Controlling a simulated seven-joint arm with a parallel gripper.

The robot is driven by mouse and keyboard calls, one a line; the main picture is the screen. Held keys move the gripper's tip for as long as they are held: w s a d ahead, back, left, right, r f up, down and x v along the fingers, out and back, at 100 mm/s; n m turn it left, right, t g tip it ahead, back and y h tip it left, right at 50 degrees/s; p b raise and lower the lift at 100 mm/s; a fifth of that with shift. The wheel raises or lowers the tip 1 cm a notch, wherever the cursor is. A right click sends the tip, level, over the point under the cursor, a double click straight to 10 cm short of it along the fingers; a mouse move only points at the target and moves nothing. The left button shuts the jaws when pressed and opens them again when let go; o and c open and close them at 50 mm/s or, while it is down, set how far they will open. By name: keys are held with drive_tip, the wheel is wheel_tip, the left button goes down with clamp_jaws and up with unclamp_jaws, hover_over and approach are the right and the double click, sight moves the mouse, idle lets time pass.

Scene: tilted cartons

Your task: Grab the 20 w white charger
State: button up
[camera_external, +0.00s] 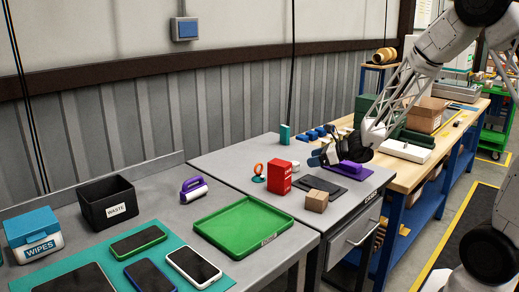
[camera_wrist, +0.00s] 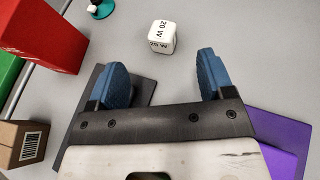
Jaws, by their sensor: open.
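The white charger (camera_wrist: 162,38) is a small cube marked "20 W" in the wrist view. It lies on the grey table, ahead of my fingertips and roughly between them, a little left of centre. In the external view the charger (camera_external: 295,165) is a small white shape behind the red box, partly hidden. My gripper (camera_wrist: 160,85) has two blue-padded fingers spread apart with nothing between them. In the external view my gripper (camera_external: 322,156) is above the right part of the grey table, apart from the charger.
A red box (camera_external: 279,177) and a small brown carton (camera_external: 316,201) stand left of my gripper. A purple object (camera_external: 349,169) and a dark flat mat (camera_external: 322,187) lie below it. An orange ring on a teal base (camera_external: 258,172) stands beyond the red box.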

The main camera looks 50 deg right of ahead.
sight(295, 162)
drive_tip(key=shift+x, duration=1.3)
drive_tip(key=shift+w, duration=0.1)
drive_tip(key=shift+x, duration=2.5)
drive_tip(key=c, duration=1)
drive_tip(key=shift+r, duration=0.1)
